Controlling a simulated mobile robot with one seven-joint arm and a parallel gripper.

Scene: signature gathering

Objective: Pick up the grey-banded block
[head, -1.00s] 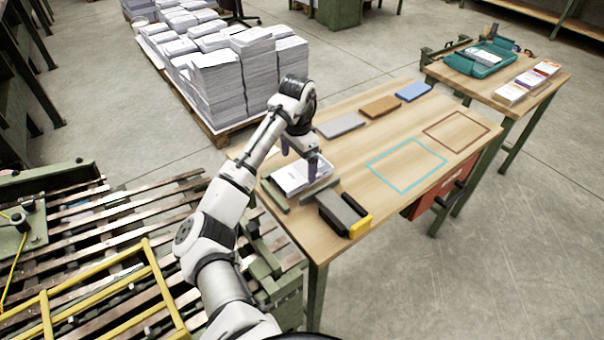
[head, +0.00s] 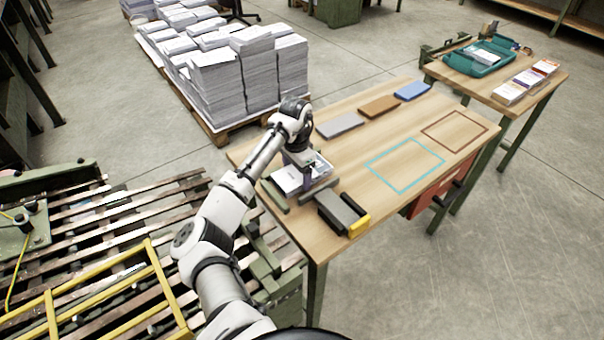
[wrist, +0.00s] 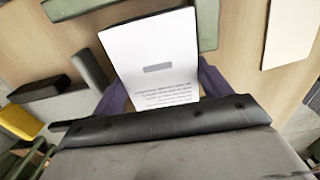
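The grey-banded block is a white printed stack (head: 290,180) at the left end of the wooden table, between low olive bars. In the wrist view its white cover (wrist: 155,50) shows a small grey band above lines of print. My gripper (head: 301,172) is lowered over it and hides part of it in the head view. In the wrist view the purple fingers of my gripper (wrist: 163,88) stand on either side of the block, close to its edges. The gripper looks open; I cannot tell whether the fingers touch the block.
A dark grey tool with a yellow end (head: 343,212) lies to the right. Grey (head: 339,125), brown (head: 380,106) and blue (head: 412,91) slabs line the table's back. Cyan (head: 404,165) and brown (head: 454,131) outlines enclose bare wood. Olive bars (head: 275,196) stand close around the block.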

